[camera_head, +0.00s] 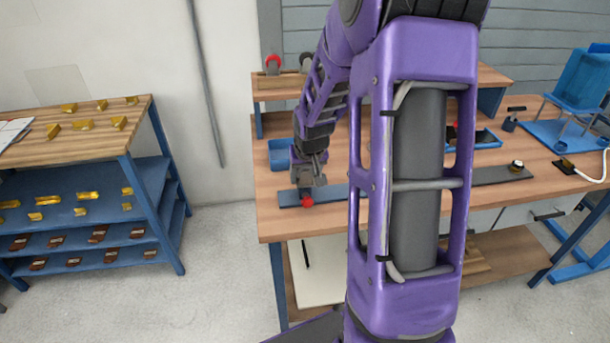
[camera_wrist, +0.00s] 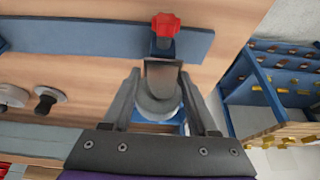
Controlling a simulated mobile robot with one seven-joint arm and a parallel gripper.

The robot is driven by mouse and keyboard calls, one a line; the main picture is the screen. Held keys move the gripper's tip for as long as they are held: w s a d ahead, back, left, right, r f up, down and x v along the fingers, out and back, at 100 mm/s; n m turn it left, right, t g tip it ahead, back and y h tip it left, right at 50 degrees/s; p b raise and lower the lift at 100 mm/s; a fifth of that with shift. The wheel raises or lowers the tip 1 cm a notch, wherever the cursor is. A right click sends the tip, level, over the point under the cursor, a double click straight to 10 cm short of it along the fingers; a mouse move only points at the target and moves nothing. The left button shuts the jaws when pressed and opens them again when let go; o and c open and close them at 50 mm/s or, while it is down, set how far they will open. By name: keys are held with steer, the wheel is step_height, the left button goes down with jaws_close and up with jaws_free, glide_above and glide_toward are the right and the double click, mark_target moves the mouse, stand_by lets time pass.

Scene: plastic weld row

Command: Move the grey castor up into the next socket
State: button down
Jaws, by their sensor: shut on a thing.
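My gripper (camera_head: 308,178) is low over the left part of the bench. In the wrist view its two fingers (camera_wrist: 162,103) are closed around a grey castor. The castor (camera_wrist: 158,102) has a pale rounded part between the fingers and a flat grey plate towards the strip. A long blue-grey strip (camera_wrist: 90,36) lies on the bench and also shows in the head view (camera_head: 335,191). A red knob (camera_wrist: 166,25) on a dark mount stands at the strip, just beyond the castor; it also shows in the head view (camera_head: 306,202). I cannot make out any socket clearly, nor whether the castor touches the strip.
A blue bin (camera_head: 279,156) stands on the bench behind the gripper. A red wheel (camera_head: 273,64) sits on the raised back shelf. Two round pieces (camera_wrist: 47,99) lie at the left in the wrist view. A rack (camera_head: 135,148) with gold pieces stands left, across open floor.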

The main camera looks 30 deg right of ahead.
steer(key=shift+f+b, duration=0.35)
steer(key=shift+f, duration=0.05)
stand_by(0.5)
steer(key=shift+c, duration=0.5)
jaws_free()
steer(key=shift+o, duration=0.5)
steer(key=shift+r, duration=0.1)
steer(key=shift+r+p, duration=2.8)
steer(key=shift+r, duration=0.65)
